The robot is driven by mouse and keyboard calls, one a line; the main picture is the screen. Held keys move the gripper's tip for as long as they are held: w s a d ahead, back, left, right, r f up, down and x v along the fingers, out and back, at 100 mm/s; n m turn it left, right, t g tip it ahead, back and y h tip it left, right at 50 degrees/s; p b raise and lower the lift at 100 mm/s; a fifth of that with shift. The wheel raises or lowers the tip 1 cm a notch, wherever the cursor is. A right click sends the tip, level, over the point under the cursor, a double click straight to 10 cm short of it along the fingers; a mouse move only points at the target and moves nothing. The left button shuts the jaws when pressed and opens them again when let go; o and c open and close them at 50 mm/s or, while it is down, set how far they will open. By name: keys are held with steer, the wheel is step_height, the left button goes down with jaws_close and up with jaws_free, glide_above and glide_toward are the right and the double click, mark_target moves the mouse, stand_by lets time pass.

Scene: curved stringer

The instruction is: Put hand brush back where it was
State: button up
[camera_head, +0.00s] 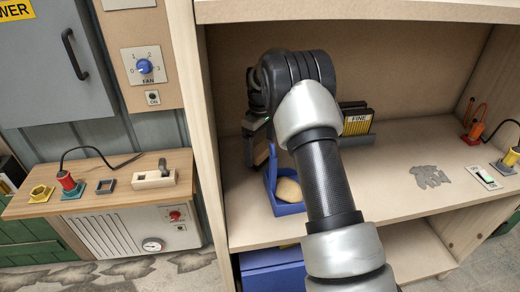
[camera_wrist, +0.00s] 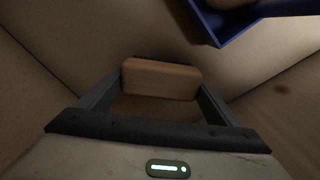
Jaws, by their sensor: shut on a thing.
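My gripper (camera_wrist: 162,88) is shut on the hand brush (camera_wrist: 160,76), a wooden block with a thin dark edge along its far side, seen between the two fingers in the wrist view. In the head view my gripper (camera_head: 257,130) is inside the wooden shelf unit, near its left wall, and points down. A small brown part of the brush (camera_head: 262,153) shows below it, mostly hidden by the gripper. I cannot tell whether the brush touches the shelf.
A blue tray (camera_head: 289,209) holding a yellowish, sponge-like thing (camera_head: 288,190) stands close to the right of the gripper. A holder with a "FINE" labelled pack (camera_head: 357,124) is behind my arm. A grey patch (camera_head: 429,177) lies on the shelf at right.

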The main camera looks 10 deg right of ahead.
mark_target(260, 147)
steer(key=shift+f, duration=0.1)
steer(key=o, duration=0.9)
steer(key=shift+f, duration=0.1)
steer(key=shift+r+p, duration=0.4)
steer(key=shift+r, duration=3.55)
